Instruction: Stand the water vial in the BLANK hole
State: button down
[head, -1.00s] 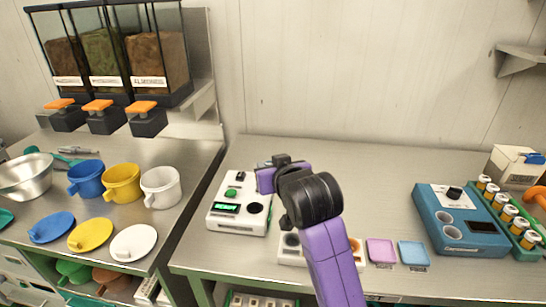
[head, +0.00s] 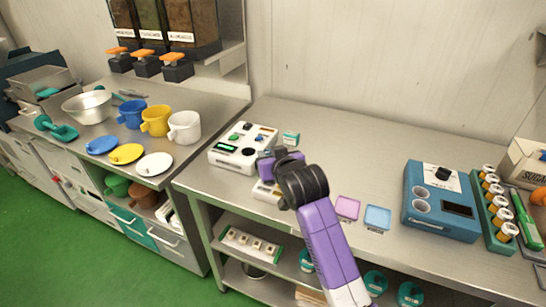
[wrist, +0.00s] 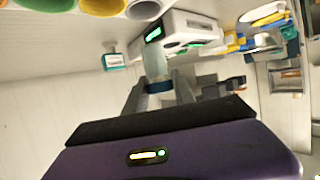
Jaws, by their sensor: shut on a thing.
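My gripper (wrist: 158,92) is shut on a clear vial (wrist: 156,64) with a dark blue band, seen between the fingers in the wrist view. In the head view my gripper (head: 270,166) hangs at the right front of the white instrument, over a small white rack (head: 266,192) that my arm mostly hides. The white instrument (head: 226,158) has a lit green display and a dark round opening. The blue instrument (head: 436,218) stands well to the right, with two round holes on its left side. I cannot read a BLANK label on either instrument.
A small teal box (head: 291,138) stands behind my gripper. A pink tray (head: 347,207) and a blue tray (head: 377,217) lie to the right. A green rack (head: 497,222) of vials stands beyond the blue instrument. The back middle of the bench (head: 350,150) is clear.

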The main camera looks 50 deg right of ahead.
jog(key=shift+f+b, duration=2.6)
jog(key=shift+f, duration=0.3)
jog(key=shift+p, duration=0.5)
jog(key=shift+f+b, duration=0.35)
jog(key=shift+f, duration=0.25)
jog(key=c, duration=1.3)
grip_release()
jog(key=shift+p+v, duration=0.85)
jog(key=shift+v, duration=0.35)
jog(key=shift+p+v, duration=2.4)
jog(key=shift+v, duration=2)
